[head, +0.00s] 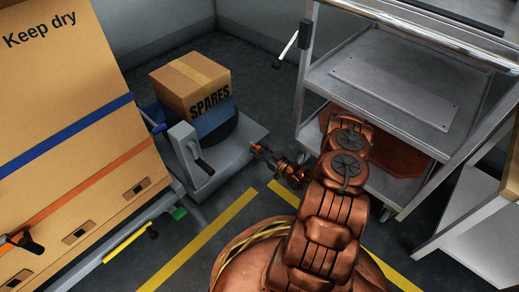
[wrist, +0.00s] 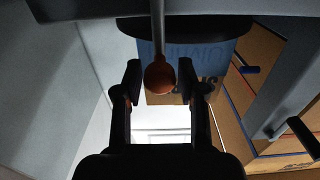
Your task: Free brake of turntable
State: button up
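The turntable is a dark round disc (head: 221,136) on a grey base (head: 248,134), with a cardboard box marked SPARES (head: 189,85) on it. In the wrist view the disc (wrist: 185,27) and the box's blue band (wrist: 215,60) appear upside down. A thin rod with an orange-brown ball knob (wrist: 159,76) hangs in front of them; it looks like the brake lever. My gripper (head: 259,149) is at the right edge of the base. In the wrist view its fingers (wrist: 159,82) are open, one on each side of the knob, with narrow gaps. Contact is not visible.
A grey post with a black handle (head: 203,164) stands at the base's left. A tall strapped carton (head: 80,130) is further left. A metal shelf cart (head: 395,90) stands right, behind my arm. A white-topped stand (head: 470,225) is at far right. Floor between yellow lines is clear.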

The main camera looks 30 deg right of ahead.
grip_shut()
